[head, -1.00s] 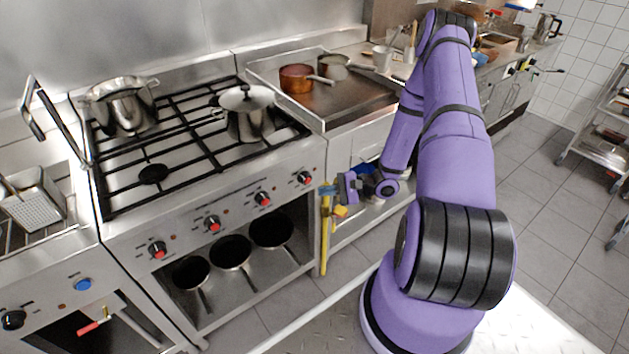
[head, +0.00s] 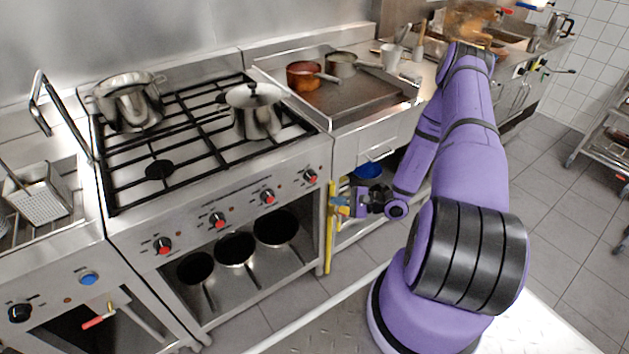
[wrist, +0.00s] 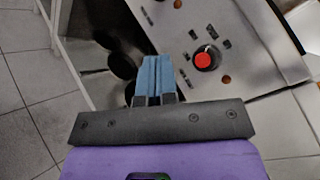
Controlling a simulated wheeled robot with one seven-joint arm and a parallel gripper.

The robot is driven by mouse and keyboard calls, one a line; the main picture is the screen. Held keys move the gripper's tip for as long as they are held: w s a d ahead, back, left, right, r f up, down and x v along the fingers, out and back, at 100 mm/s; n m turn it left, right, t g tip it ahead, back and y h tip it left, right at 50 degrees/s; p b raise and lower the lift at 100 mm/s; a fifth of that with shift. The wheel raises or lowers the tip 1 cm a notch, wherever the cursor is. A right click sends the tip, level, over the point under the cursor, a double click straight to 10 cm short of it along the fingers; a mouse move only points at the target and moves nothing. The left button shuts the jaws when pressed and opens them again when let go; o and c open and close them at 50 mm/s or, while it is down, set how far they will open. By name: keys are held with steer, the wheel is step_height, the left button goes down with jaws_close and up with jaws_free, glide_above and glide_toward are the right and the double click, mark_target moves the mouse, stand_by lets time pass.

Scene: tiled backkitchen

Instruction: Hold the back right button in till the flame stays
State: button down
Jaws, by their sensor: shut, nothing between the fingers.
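The stove (head: 190,222) has a row of black knobs with red centres along its front panel. The rightmost knob (head: 310,176) is at the panel's right end. In the wrist view one red-centred knob (wrist: 204,60) shows right of the fingertips; it appears to be the rightmost one. My gripper (head: 340,204) is shut and empty, right of and below that knob. Its blue fingers (wrist: 157,76) lie together, apart from the knob. No flame is visible at the burners. Which knob or button serves the back right burner cannot be told.
A lidded pot (head: 252,112) stands on the right burners and an open pot (head: 130,103) at the back left. A yellow pipe (head: 329,245) runs down beside the stove, close to my gripper. Pans (head: 236,250) hang or lie in the opening below the panel.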

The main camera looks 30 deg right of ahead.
mark_target(314, 179)
steer(key=w, duration=0.8)
steer(key=shift+a, duration=0.15)
steer(key=shift+w, duration=0.1)
stand_by(1.9)
steer(key=shift+w, duration=0.3)
steer(key=shift+w, duration=0.35)
stand_by(1.6)
